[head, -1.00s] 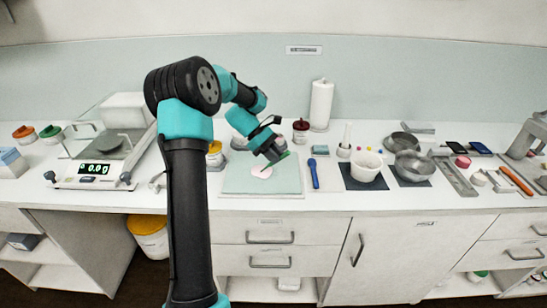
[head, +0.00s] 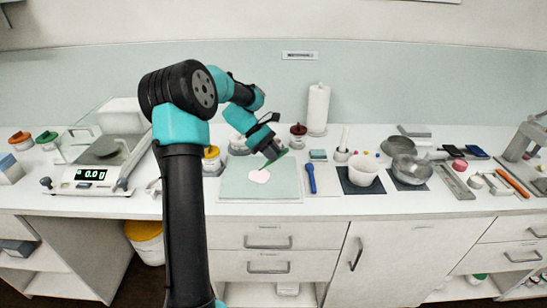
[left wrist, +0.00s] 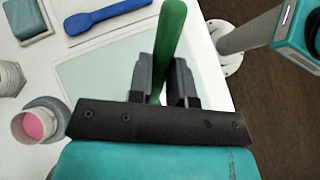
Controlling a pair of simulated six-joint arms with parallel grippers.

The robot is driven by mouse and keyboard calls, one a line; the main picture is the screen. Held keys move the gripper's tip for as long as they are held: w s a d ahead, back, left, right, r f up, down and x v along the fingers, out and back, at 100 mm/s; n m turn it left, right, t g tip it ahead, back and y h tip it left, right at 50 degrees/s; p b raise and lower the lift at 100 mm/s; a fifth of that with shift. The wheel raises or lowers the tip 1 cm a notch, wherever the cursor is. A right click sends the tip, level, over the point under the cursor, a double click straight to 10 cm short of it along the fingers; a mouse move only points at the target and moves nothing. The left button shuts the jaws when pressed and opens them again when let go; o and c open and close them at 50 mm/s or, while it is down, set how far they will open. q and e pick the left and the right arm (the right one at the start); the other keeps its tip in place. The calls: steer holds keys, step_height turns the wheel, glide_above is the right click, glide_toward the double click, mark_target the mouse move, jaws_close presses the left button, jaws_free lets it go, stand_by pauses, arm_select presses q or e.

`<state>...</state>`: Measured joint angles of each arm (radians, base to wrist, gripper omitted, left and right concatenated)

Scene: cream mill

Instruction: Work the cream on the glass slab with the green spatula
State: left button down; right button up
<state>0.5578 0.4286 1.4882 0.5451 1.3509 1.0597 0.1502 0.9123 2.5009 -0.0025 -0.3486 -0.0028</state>
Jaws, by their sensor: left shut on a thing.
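The glass slab (head: 285,188) is a pale green square plate on the bench, left of the middle in the head view. A pale pink patch of cream (head: 259,176) lies on it near its middle. My left gripper (head: 273,152) is above the slab's back part, shut on the green spatula (head: 277,157), which slants down toward the cream. I cannot tell whether its tip touches the cream or the slab. My right gripper is not in view.
A blue spatula (head: 311,178) lies right of the slab, near a small teal block (head: 318,155). A white bowl (head: 363,170) and metal bowls (head: 411,168) stand further right. A red-lidded jar (head: 298,130) stands behind. A balance (head: 92,174) is at left.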

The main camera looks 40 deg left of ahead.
arm_select(q)
steer(key=shift+r, duration=1.75)
steer(key=shift+s, duration=0.1)
